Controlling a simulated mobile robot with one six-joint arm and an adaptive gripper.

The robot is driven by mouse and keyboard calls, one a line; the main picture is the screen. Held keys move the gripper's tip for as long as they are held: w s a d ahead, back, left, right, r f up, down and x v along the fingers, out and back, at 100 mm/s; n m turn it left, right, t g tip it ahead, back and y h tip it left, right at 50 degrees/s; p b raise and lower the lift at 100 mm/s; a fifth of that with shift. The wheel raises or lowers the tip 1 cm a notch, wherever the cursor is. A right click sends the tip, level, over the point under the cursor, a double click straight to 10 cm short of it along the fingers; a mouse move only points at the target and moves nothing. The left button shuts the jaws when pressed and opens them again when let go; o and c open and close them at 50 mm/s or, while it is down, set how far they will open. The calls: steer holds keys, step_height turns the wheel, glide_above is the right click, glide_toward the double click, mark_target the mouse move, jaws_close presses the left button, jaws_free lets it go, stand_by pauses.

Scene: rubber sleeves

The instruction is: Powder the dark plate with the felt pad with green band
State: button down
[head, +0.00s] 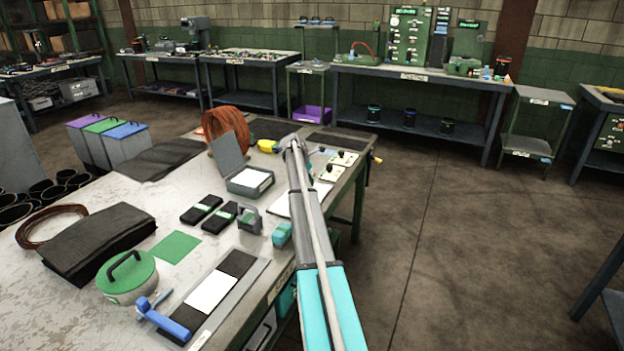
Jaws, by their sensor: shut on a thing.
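My arm (315,230) reaches from the bottom edge over the right side of the near workbench (190,192). Its jaws do not show. Two dark blocks with green bands (201,209) (221,217) lie side by side mid-bench; I cannot tell which, if either, is the felt pad. A grey arched piece with green on it (250,219) stands just right of them. A long grey tray (225,305) at the front holds a strip, dark at both ends and white in the middle; I cannot tell if this is the dark plate.
An open grey box (250,181) with white contents sits behind the blocks. A teal piece (282,235) stands by my arm. A green round lidded thing (127,278), a blue-handled tool (160,315), a dark folded stack (98,242) and a copper coil (226,131) crowd the bench. Floor at right is clear.

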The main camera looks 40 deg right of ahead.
steer(key=shift+w+d, duration=0.2)
steer(key=shift+d, duration=0.3)
steer(key=shift+w+d, duration=0.2)
steer(key=shift+d, duration=0.25)
steer(key=shift+w, duration=0.15)
steer(key=shift+w+a, duration=0.25)
steer(key=shift+w, duration=0.35)
steer(key=shift+w+a, duration=0.25)
steer(key=shift+w, duration=0.3)
steer(key=shift+s+a, duration=0.1)
steer(key=shift+s+a, duration=0.3)
steer(key=shift+a, duration=0.35)
steer(key=shift+s+a, duration=0.3)
steer(key=shift+a, duration=0.35)
steer(key=shift+s+a, duration=0.1)
steer(key=shift+a, duration=0.25)
steer(key=shift+s+a, duration=0.35)
steer(key=shift+a, duration=0.5)
steer(key=shift+s+a, duration=0.3)
steer(key=shift+a, duration=0.5)
